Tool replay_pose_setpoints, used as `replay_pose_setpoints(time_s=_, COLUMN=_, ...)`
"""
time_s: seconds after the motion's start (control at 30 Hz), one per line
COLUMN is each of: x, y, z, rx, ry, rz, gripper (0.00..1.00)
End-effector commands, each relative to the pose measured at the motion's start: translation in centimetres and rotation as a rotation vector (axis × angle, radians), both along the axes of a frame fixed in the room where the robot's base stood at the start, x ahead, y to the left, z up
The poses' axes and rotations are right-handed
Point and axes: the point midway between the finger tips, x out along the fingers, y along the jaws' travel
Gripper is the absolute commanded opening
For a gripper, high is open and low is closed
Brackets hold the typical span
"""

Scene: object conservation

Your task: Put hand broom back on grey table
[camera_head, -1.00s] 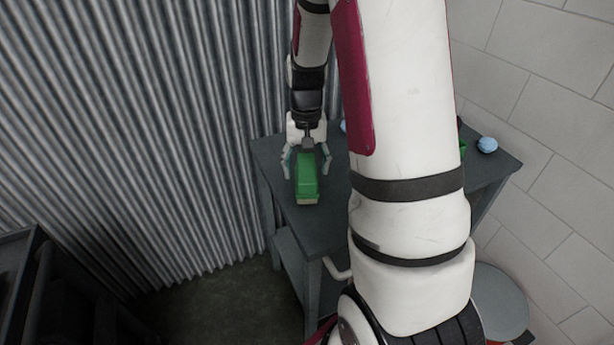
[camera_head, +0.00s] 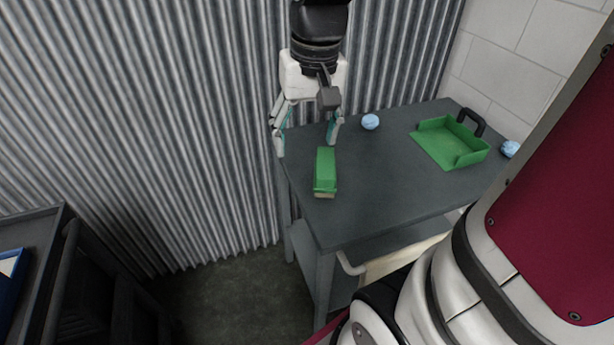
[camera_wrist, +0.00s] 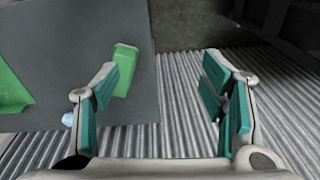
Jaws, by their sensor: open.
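The green hand broom (camera_head: 325,172) lies on the grey table (camera_head: 390,190), near its left end. It also shows in the wrist view (camera_wrist: 125,68), where it lies just beyond my left finger. My gripper (camera_head: 307,143) is open and empty, raised above the table's left end, behind the broom in the head view. In the wrist view my gripper (camera_wrist: 160,95) has its fingers wide apart, with corrugated wall and floor behind the gap. The broom is clear of the space between the fingers.
A green dustpan (camera_head: 452,146) with a black handle sits at the table's right. One pale blue crumpled ball (camera_head: 370,121) lies at the back and another (camera_head: 510,149) at the right edge. A corrugated wall stands behind. A dark cart (camera_head: 35,250) is at lower left.

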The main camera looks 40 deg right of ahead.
Motion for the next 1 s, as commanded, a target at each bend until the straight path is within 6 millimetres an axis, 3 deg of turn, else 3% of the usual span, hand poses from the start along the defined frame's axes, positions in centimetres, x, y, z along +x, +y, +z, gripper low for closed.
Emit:
replay_pose_setpoints(time_s=0.2, x=-6.9, y=4.8, z=2.4, rx=-0.026, ry=-0.068, rz=0.177, gripper=0.65)
replay_pose_setpoints(time_s=0.43, x=-12.5, y=7.1, z=2.3, rx=-0.060, ry=-0.115, rz=0.310, gripper=0.65)
replay_pose_setpoints(time_s=0.63, x=-14.2, y=7.6, z=1.9, rx=-0.072, ry=-0.126, rz=0.352, gripper=0.65)
replay_pose_setpoints(time_s=1.0, x=-14.3, y=7.6, z=2.6, rx=-0.075, ry=-0.135, rz=0.353, gripper=0.65)
